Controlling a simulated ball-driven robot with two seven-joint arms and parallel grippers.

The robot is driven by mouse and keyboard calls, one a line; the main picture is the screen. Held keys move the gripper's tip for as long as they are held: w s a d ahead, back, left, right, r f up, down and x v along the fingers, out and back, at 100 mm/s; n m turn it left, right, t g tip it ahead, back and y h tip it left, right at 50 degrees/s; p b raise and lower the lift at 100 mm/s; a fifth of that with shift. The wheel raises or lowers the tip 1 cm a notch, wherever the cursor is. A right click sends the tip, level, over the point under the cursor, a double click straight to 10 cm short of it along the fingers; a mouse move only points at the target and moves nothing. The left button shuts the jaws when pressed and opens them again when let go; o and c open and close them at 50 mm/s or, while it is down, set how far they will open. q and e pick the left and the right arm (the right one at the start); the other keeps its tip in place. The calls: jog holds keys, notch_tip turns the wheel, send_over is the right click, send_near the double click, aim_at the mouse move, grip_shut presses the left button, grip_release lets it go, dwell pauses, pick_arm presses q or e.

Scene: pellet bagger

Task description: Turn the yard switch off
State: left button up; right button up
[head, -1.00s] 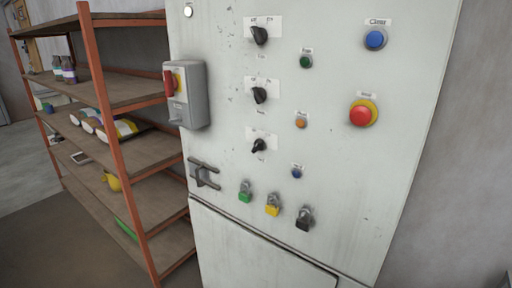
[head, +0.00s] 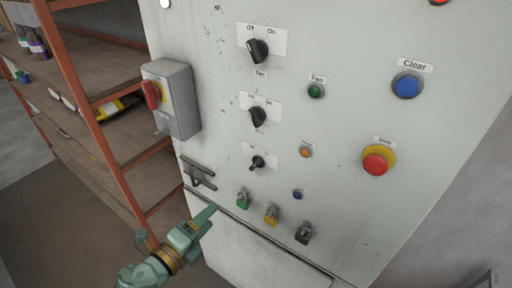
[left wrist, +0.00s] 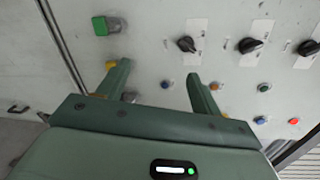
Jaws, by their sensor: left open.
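Three black rotary switches sit in a column on the pale cabinet front: a top one (head: 258,51), a middle one (head: 257,117) and a smaller bottom one (head: 257,162). The top plate reads Off and On; the names below the switches are too small to read surely, so I cannot tell which is the yard switch. My left gripper (head: 178,224) is open and empty, low and left of the switches. In the left wrist view its fingers (left wrist: 156,75) point toward the panel, with the bottom switch (left wrist: 187,44) beyond them. My right gripper is out of view.
A grey box with a red handle (head: 153,95) juts out at left, above a bracket (head: 198,173). Push buttons, including blue Clear (head: 408,85) and red (head: 376,160), lie right. A shelf rack (head: 92,122) stands left.

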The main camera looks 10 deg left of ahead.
pick_arm(q)
notch_tip(320, 180, up, 4)
jog(key=w+d+m+t+h, duration=0.1)
jog(key=d+m, duration=0.1)
jog(key=m+p, duration=0.2)
send_near(254, 168)
jog(key=shift+n, duration=0.3)
jog(key=p+x, duration=0.1)
jog(key=x, duration=0.5)
jog(key=shift+a, duration=0.15)
jog(key=x, duration=0.3)
jog(key=shift+w, duration=0.35)
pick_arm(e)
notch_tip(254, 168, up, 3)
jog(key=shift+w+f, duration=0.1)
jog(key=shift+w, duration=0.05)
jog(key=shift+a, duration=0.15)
pick_arm(q)
jog(key=shift+s, duration=0.1)
jog(key=c, duration=1)
